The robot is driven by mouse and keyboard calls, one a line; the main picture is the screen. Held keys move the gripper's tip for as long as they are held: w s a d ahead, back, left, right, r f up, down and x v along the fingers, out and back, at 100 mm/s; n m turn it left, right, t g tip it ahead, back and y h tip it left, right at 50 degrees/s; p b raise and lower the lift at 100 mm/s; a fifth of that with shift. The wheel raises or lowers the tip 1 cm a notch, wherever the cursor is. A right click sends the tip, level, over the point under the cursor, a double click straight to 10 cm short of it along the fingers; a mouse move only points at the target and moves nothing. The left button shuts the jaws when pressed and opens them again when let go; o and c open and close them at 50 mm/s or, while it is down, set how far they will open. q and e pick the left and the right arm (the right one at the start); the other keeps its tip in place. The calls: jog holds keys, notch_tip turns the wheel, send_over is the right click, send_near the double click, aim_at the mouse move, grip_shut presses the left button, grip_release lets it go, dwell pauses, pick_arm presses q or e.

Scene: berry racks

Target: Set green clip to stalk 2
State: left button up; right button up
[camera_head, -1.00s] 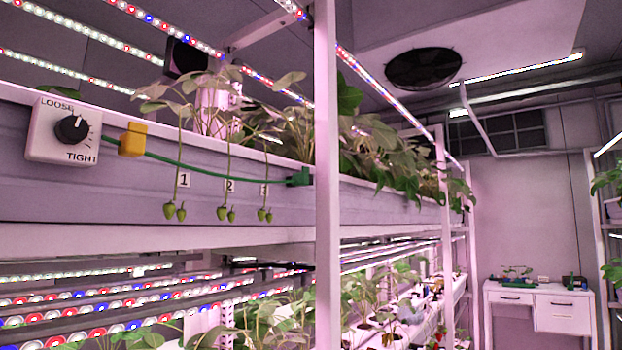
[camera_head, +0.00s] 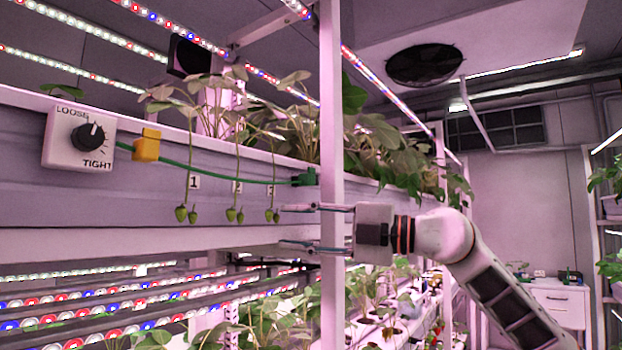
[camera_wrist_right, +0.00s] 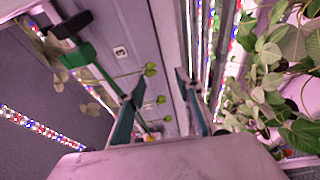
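A green clip (camera_head: 306,177) sits at the right end of a green line on the grey gutter wall, beside the white post. It also shows in the wrist view (camera_wrist_right: 78,54). Stalk 1 (camera_head: 188,150), stalk 2 (camera_head: 238,155) and stalk 3 (camera_head: 272,160) hang over the wall with green berries; the tags of 2 and 3 are partly covered. My right gripper (camera_head: 300,227) is open and empty, its fingers reaching left past the post, below the clip and right of stalk 3's berries. The wrist view shows its fingers apart (camera_wrist_right: 158,102). My left gripper is out of view.
A white dial box (camera_head: 78,138) marked LOOSE and TIGHT is at the left, with a yellow block (camera_head: 146,145) on the line beside it. The upright post (camera_head: 331,110) stands near my right gripper. Leafy plants (camera_head: 400,160) overhang right of it.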

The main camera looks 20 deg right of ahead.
aim_at(313, 180)
jog(key=s+d+r+m+t+h, duration=0.1)
jog(key=d+r+m+t+h, duration=0.25)
jog(key=d+r, duration=0.5)
jog(key=shift+h, duration=0.35)
jog(key=x, duration=0.2)
jog(key=p+x, duration=0.1)
jog(key=x, duration=0.1)
jog(key=r+p+x, duration=0.1)
jog(key=x, duration=0.1)
jog(key=shift+a, duration=0.2)
jog(key=shift+w+a+f, duration=0.2)
jog(key=shift+w+a, duration=0.2)
jog(key=shift+w, duration=0.2)
grip_shut()
